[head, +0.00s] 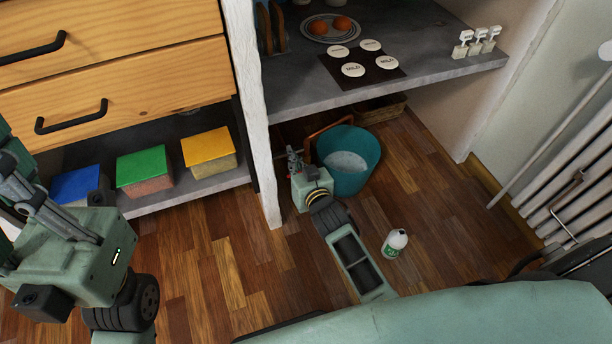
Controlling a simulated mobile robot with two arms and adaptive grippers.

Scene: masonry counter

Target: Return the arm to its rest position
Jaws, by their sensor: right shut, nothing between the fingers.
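My right arm reaches from the bottom middle over the wooden floor. Its right gripper (292,158) is small in view, shut and empty, next to the left side of a teal bucket (362,148). I cannot tell whether it touches the bucket. My left gripper (14,165) is at the left edge, in front of the lower shelf. Its fingers are partly cut off by the frame, so whether it is open or shut is unclear.
A white post (255,120) divides the wooden drawers (130,85) from the grey counter (430,75). Blue, green and yellow lidded boxes (145,165) sit low at left. A radiator (580,190) is at right.

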